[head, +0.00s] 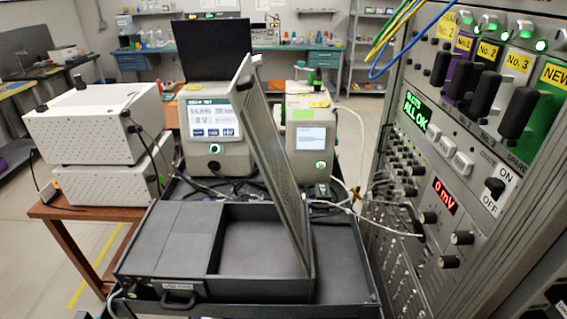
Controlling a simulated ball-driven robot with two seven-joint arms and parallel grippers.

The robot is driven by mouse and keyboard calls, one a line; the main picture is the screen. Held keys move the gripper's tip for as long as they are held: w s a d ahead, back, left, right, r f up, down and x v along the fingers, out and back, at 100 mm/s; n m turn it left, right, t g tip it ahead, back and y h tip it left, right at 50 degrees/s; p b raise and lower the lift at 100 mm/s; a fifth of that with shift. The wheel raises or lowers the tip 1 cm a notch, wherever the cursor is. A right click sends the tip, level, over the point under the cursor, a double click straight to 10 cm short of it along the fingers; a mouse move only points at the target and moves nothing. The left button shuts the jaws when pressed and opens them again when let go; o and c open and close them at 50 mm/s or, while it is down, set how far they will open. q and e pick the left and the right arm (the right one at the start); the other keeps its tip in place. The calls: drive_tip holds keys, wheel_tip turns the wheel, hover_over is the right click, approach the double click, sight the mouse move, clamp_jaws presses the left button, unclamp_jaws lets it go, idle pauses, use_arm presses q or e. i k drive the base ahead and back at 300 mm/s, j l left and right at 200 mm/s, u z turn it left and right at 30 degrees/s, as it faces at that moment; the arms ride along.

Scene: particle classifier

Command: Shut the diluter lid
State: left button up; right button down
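The diluter (190,293) is a low dark-grey case with a front handle, on a black cart top in the lower middle of the head view. Its lid (268,155) is a tall, thin panel with a speckled face. The lid is open and stands up steeply from the right part of the case, its top leaning to the left. An open recess (255,250) shows to the left of the lid. A flat closed section (170,236) covers the left part of the case. Neither of my grippers is in view.
Two instruments with screens (212,135) (309,138) stand behind the diluter, close to the lid. A tall rack with knobs (440,160) rises at right. White cables (375,221) cross between the cart and rack. White boxes (85,125) stand on a wooden table at left.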

sight(246, 94)
drive_tip(key=k+l+z, duration=0.35)
drive_tip(key=z, duration=0.15)
drive_tip(key=k+l+z, duration=0.45)
drive_tip(key=i+l, duration=0.05)
